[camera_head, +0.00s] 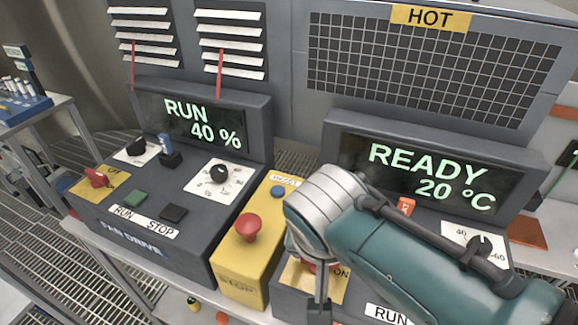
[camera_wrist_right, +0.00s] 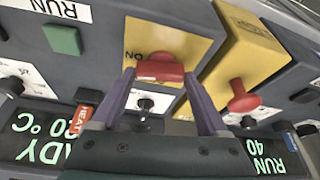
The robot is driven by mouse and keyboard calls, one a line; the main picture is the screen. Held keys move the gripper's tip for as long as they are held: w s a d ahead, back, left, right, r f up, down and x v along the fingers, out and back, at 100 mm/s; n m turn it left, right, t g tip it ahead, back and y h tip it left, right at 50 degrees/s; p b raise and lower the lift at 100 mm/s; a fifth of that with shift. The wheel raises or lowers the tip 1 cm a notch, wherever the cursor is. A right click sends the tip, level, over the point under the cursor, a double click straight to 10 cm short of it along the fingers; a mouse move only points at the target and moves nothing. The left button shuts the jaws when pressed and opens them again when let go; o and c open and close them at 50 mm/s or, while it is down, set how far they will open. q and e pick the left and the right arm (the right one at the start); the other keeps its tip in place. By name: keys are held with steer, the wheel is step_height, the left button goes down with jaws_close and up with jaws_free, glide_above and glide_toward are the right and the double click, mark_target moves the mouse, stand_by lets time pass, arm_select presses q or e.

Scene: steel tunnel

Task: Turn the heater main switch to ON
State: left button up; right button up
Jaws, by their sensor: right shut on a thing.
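The heater main switch is a red knob (camera_wrist_right: 160,70) on a yellow plate (camera_wrist_right: 205,47) marked ON. In the head view its plate (camera_head: 339,285) shows below my right wrist, and the knob is mostly hidden. My right gripper (camera_wrist_right: 159,77) is shut on the red knob, with one purple finger at each end of it. In the head view the right arm comes in from the right, and a dark finger (camera_head: 318,290) points down in front of the plate. The heater display (camera_head: 430,178) reads READY 20 °C. My left gripper is not in view.
Left of the heater panel stands a yellow box (camera_head: 232,268) with a red mushroom button (camera_head: 248,226), close to my right gripper. Further left, the fan drive panel (camera_head: 150,235) has a red switch (camera_head: 97,178), and its display (camera_head: 197,120) reads RUN 40 %.

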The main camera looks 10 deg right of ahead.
steer(key=shift+m+h+b, duration=0.3)
steer(key=shift+m+b, duration=0.15)
steer(key=shift+m, duration=0.55)
steer(key=o, duration=1.2)
steer(key=shift+o, duration=0.2)
steer(key=shift+r, duration=0.15)
steer(key=p+v, duration=0.9)
steer(key=p, duration=0.1)
steer(key=shift+a+r+p, duration=0.25)
steer(key=shift+r+p, duration=0.05)
steer(key=shift+r, duration=0.05)
